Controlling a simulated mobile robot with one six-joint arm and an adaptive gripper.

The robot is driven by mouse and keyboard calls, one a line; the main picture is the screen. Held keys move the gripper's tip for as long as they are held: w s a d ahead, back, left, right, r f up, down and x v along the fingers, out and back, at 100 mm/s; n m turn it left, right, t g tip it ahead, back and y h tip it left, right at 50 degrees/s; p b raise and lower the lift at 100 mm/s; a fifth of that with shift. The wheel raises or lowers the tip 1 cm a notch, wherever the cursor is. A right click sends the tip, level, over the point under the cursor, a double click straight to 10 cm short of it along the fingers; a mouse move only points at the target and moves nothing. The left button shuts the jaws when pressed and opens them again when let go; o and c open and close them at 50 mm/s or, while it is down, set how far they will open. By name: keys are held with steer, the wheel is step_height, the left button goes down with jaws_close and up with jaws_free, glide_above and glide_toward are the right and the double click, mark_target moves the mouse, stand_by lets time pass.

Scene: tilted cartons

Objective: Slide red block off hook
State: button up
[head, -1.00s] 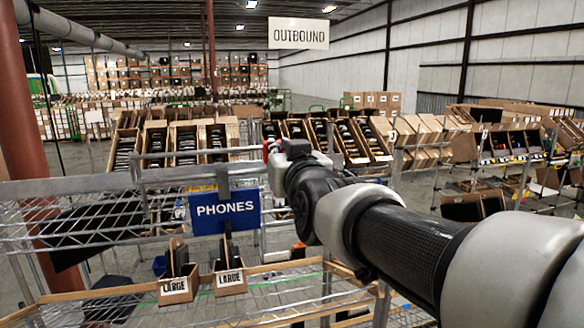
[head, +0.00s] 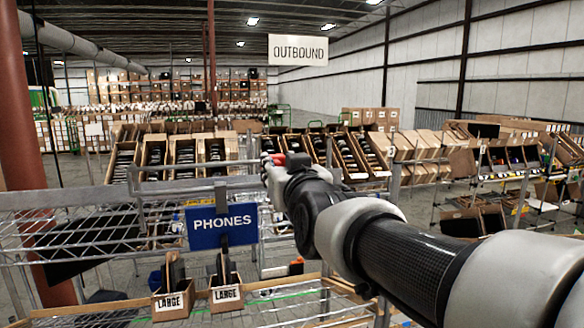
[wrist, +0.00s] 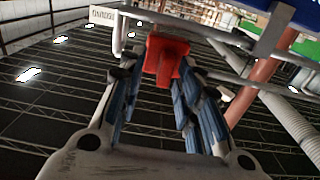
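The red block (wrist: 166,56) is between the blue-padded fingertips of my gripper (wrist: 161,70) in the wrist view. The fingers are close in on both of its sides and appear shut on it. A metal rail (wrist: 210,32) runs just behind the block, with a pale bent hook end (wrist: 118,35) to the left. Whether the block still touches the hook is hidden.
A blue PHONES sign (head: 220,228) hangs under the rail. Cartons (head: 185,153) fill shelves behind. A red column (head: 25,150) stands at left.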

steer(key=v, duration=1.2)
steer(key=s+d+f+m+g+h+b, duration=0.1)
steer(key=s+d+f+g+b, duration=0.3)
steer(key=f, duration=1.3)
steer(key=s+d+f+m+g+h+b, duration=0.1)
steer(key=s+d+f+g+b, duration=0.3)
steer(key=s+f+b, duration=0.6)
steer(key=s+d+f+m+g+h+b, duration=0.1)
steer(key=s+d+f+g+h+b, duration=0.2)
steer(key=f, duration=2)
steer(key=s+d+g+b, duration=0.1)
steer(key=s+d+b, duration=0.1)
steer(key=s+b, duration=0.2)
steer(key=shift+s+d+f+g, duration=0.3)
steer(key=shift+s+d+g, duration=0.1)
steer(key=shift+s, duration=0.45)
